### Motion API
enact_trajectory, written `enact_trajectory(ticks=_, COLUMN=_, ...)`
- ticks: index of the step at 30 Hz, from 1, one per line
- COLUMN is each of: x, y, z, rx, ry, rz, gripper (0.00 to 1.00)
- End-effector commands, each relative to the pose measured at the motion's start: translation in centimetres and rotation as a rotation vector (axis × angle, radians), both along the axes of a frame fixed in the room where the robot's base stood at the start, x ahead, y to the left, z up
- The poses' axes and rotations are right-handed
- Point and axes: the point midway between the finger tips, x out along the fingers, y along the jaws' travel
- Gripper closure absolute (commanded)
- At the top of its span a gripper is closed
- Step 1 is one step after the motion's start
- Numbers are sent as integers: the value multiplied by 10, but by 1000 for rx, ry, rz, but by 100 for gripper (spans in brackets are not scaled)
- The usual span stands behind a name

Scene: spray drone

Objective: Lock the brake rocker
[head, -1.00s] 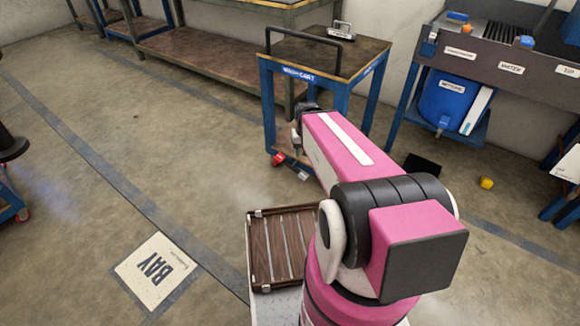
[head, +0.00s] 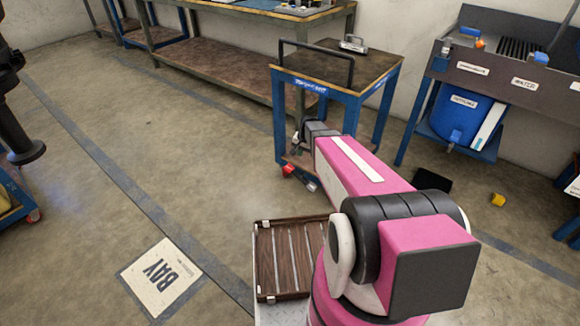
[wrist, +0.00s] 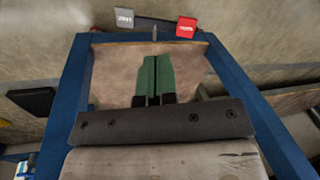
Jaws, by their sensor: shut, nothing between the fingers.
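The brake rocker has a grey pad (wrist: 124,18) marked LOCK and a red pad (wrist: 186,27), on either side of a dark bar at the cart's lower edge. In the head view the red pad (head: 288,170) and grey pad (head: 309,186) show low at the wash cart's front. I cannot tell which pad sits lower. The wash cart (head: 345,97) is blue with a brown top. My gripper (wrist: 154,58) is shut and empty, its green fingers over the cart's lower shelf, pointing toward the rocker, apart from both pads. In the head view my arm mostly hides it.
A slatted brown tray (head: 262,262) is beside my arm's base. A sink stand with a blue tank (head: 460,113) stands right of the cart. A yellow block (head: 498,199) lies on the floor. A long workbench (head: 220,84) runs behind. The floor left of the cart is clear.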

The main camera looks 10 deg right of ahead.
Motion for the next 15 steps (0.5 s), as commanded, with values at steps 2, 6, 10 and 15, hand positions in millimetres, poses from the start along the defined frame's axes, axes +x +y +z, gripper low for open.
enact_trajectory(ticks=2, x=37, y=1, z=-24, rx=25, ry=-7, rz=-61, gripper=100)
enact_trajectory(ticks=6, x=76, y=2, z=-54, rx=68, ry=-16, rz=-165, gripper=100)
enact_trajectory(ticks=10, x=102, y=3, z=-74, rx=97, ry=-23, rz=-236, gripper=100)
enact_trajectory(ticks=15, x=118, y=3, z=-87, rx=118, ry=-28, rz=-286, gripper=100)
